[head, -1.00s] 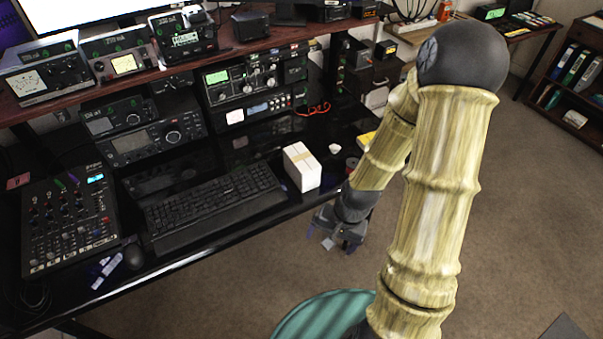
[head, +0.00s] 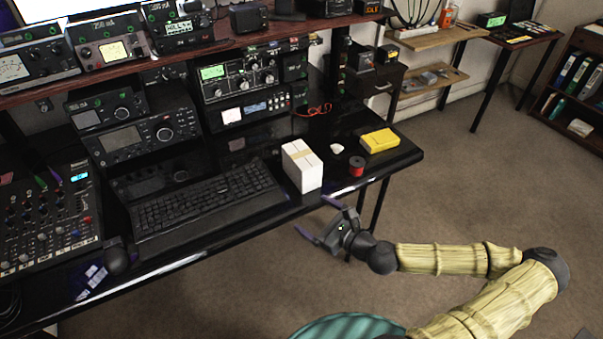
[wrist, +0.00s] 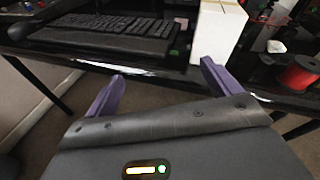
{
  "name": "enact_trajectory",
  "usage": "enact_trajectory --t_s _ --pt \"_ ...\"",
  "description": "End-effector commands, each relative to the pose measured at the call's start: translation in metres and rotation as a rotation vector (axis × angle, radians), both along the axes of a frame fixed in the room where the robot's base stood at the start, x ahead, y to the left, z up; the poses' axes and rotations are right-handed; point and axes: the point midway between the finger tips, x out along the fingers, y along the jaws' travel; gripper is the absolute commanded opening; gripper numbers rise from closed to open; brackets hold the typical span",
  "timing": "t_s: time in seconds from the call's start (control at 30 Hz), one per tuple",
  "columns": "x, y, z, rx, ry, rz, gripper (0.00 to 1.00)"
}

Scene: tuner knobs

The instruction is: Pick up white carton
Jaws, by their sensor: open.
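The white carton (head: 302,166) stands upright on the black desk, to the right of the keyboard and close to the front edge. My gripper (head: 315,218) is open and empty. It is in front of the desk's front edge, a little nearer than the carton and apart from it. Its two purple fingers show spread in the wrist view (wrist: 162,80), pointing toward the desk edge.
The black keyboard (head: 207,205) lies left of the carton. A red spool (head: 356,167), a small white object (head: 337,148) and a yellow box (head: 379,141) lie to its right. Radios (head: 243,87) stand behind. The desk (head: 401,156) has a front edge close to my gripper.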

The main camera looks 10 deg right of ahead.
Motion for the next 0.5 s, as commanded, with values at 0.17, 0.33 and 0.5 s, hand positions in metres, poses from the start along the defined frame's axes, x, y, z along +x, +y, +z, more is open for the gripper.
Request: enact_trajectory --t_s 0.17,0.33,0.5 --pt "0.017 -0.049 0.017 0.233 -0.055 -0.224 0.89" --pt "0.020 -0.064 0.025 0.296 -0.073 -0.284 0.89" --pt "0.020 -0.064 0.025 0.294 -0.072 -0.282 0.89"
